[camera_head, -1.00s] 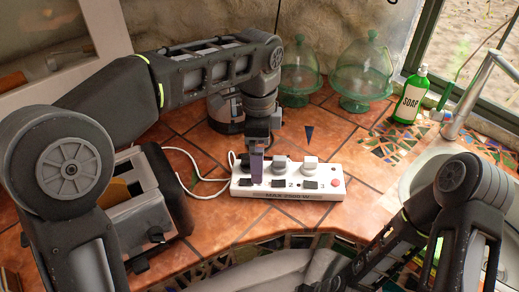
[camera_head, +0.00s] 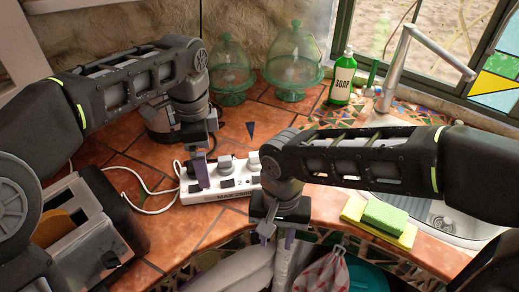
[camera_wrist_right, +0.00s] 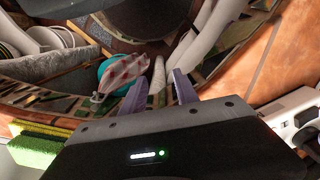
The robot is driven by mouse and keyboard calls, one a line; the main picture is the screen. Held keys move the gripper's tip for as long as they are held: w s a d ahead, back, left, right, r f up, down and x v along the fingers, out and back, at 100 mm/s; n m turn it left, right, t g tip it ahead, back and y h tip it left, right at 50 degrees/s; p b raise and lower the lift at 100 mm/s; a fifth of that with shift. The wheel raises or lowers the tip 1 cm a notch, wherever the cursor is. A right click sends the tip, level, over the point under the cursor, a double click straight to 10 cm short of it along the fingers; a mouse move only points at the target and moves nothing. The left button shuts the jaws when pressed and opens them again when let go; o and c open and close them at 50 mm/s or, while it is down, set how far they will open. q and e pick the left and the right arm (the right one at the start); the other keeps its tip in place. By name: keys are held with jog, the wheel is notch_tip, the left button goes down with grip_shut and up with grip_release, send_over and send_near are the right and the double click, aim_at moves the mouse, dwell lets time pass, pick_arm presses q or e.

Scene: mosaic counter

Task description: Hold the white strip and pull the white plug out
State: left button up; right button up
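The white power strip (camera_head: 238,186) lies on the tiled counter; its right end is hidden behind my right arm. The white plug (camera_head: 254,159) stands upright in the strip near that end, partly covered by my arm. My left gripper (camera_head: 197,172) points down at the strip's left end, one purple finger across its front; the other finger is hidden, so its grip is unclear. My right gripper (camera_head: 277,238) hangs in front of the strip near the counter's front edge, apart from the plug. In the right wrist view its fingers (camera_wrist_right: 159,92) are apart and empty, with the strip (camera_wrist_right: 288,112) at right.
A grey plug (camera_head: 225,164) stands left of the white one. A toaster (camera_head: 85,235) is at left. Glass domes (camera_head: 294,70) and a soap bottle (camera_head: 342,80) stand behind. A green sponge (camera_head: 384,216) lies by the sink (camera_head: 450,222).

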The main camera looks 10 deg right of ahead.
aim_at(236, 179)
pick_arm(q)
jog(key=shift+w, duration=0.1)
pick_arm(e)
jog(key=w+a+r+n+t, duration=0.1)
jog(key=w+r+n+t, duration=0.2)
jog(key=w+r, duration=1)
jog(key=r+t, duration=0.1)
jog(key=t, duration=0.2)
jog(key=shift+w+a+n+t, duration=0.3)
jog(key=shift+w+a, duration=0.1)
pick_arm(q)
jog(key=shift+f, duration=0.15)
pick_arm(e)
jog(key=shift+f, duration=0.1)
pick_arm(q)
jog(key=shift+f, duration=3.8)
jog(key=shift+c, duration=0.2)
jog(key=c, duration=1.8)
jog(key=shift+r, duration=0.1)
jog(key=shift+c, duration=0.3)
pick_arm(e)
jog(key=o, duration=0.4)
jog(key=shift+w+r, duration=0.2)
jog(key=shift+r, duration=0.25)
jog(key=shift+o, duration=0.9)
jog(key=shift+w+a+r+g, duration=0.1)
jog(key=shift+w+r+g, duration=0.15)
jog(key=shift+r+g, duration=0.5)
